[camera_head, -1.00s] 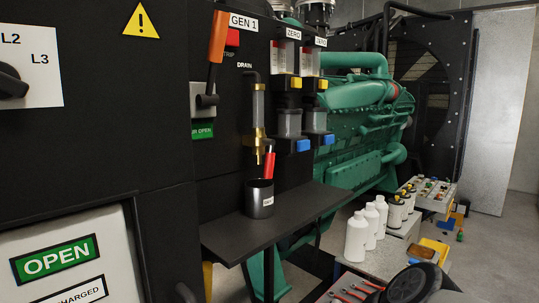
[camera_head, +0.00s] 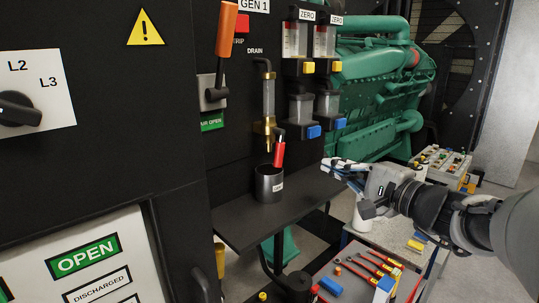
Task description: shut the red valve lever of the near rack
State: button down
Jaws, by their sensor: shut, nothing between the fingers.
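The red valve lever (camera_head: 279,153) hangs down, slightly tilted, beside the brass drain valve (camera_head: 265,125) on the black GEN 1 rack (camera_head: 180,110). It is just above a dark cup (camera_head: 269,184) with a white label. My gripper (camera_head: 328,168) reaches in from the right, its fingers pointing left toward the lever. It is shut and empty, apart from the lever, with a visible gap in the picture. The lever's far side is hidden.
The cup stands on a black shelf (camera_head: 300,205) under the valve. An orange-handled lever (camera_head: 227,30) is up and left. Sample units with yellow and blue blocks (camera_head: 307,132) hang behind. A tool cart (camera_head: 365,275) is below; a green engine (camera_head: 375,90) stands behind.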

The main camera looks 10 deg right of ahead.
aim_at(276, 149)
jog(key=w+a+p, duration=0.3)
jog(key=w+a, duration=0.3)
jog(key=a, duration=0.1)
jog(key=shift+a+r, duration=0.15)
jog(key=shift+a, duration=0.1)
dwell(0.5)
jog(key=shift+a+m, duration=0.15)
jog(key=shift+m, duration=0.15)
